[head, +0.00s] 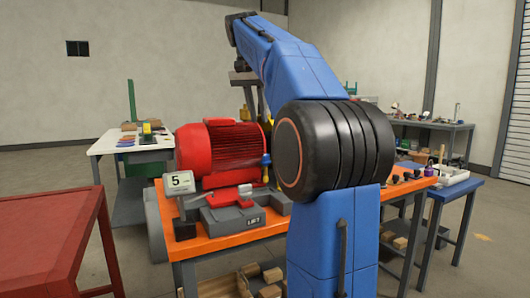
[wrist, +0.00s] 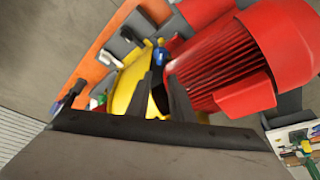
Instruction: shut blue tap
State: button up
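The blue tap (wrist: 160,56) shows in the wrist view as a small blue part at the edge of a yellow body (wrist: 126,88), just beyond my fingertips. In the head view a small blue part (head: 266,160), likely the same tap, stands upright at the right end of the red motor (head: 220,147). My gripper (wrist: 161,80) points toward the tap, with its two dark fingers apart and nothing seen between them. I cannot tell whether they touch the tap. In the head view my gripper is small, above the motor, and partly hidden.
The red motor's ribbed housing (wrist: 222,65) is close to the right of my fingers. A red table (head: 45,240) stands at left. My blue arm covers the bench's middle.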

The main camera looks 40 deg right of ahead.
aim_at(265, 155)
jog(key=x, duration=1.4)
jog(key=shift+w+d+f, duration=0.1)
jog(key=shift+f, duration=0.3)
grip_shut()
